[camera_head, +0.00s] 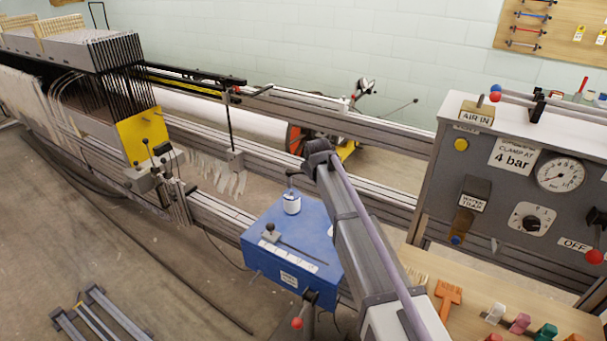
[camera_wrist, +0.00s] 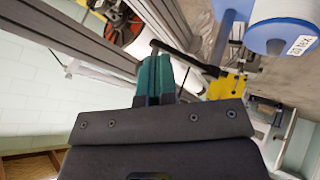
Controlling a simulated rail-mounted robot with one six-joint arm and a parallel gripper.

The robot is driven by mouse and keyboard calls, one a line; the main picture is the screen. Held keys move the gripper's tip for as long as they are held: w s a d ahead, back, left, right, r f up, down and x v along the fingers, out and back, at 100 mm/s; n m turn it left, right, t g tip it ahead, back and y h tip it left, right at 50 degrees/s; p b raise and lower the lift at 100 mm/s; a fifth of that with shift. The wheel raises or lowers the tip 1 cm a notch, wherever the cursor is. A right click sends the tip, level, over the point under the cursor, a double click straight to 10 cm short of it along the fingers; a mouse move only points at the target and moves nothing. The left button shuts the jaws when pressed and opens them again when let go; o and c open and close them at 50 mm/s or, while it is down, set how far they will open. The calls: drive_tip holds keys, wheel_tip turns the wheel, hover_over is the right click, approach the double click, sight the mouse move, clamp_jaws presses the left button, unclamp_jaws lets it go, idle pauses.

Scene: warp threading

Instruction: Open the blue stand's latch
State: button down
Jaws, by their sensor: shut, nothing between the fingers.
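The blue stand (camera_head: 290,245) is a box on the rail in the middle of the head view. Its top has a white cylinder (camera_head: 292,203), a slot with a dark knob (camera_head: 270,231) and a white scale strip. A red-ball lever (camera_head: 298,322) hangs at its front; I cannot tell which part is the latch. My arm crosses the stand's right side and hides part of it. In the wrist view my gripper (camera_wrist: 153,68) has teal fingers shut together, empty. A black rod (camera_wrist: 185,60) shows near the fingertips; contact is unclear. A white cylinder with blue parts (camera_wrist: 285,33) appears upper right.
A grey control panel (camera_head: 520,190) with gauge and red-ball handle stands at right. A wooden bench (camera_head: 480,290) with brushes and coloured pieces is below it. A yellow plate (camera_head: 142,133) and dark frames stand left. Grey rails (camera_head: 370,130) run behind; the floor at lower left is partly clear.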

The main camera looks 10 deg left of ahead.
drive_tip(key=w, duration=0.2)
drive_tip(key=shift+w+d+r, duration=0.15)
drive_tip(key=shift+w+d, duration=0.05)
drive_tip(key=shift+w, duration=0.15)
drive_tip(key=shift+w, duration=0.25)
idle(0.4)
drive_tip(key=s+d+r+p, duration=0.6)
drive_tip(key=s+p, duration=0.1)
drive_tip(key=s, duration=0.1)
drive_tip(key=shift+d+r, duration=0.15)
drive_tip(key=shift+r, duration=0.25)
drive_tip(key=shift+s, duration=0.15)
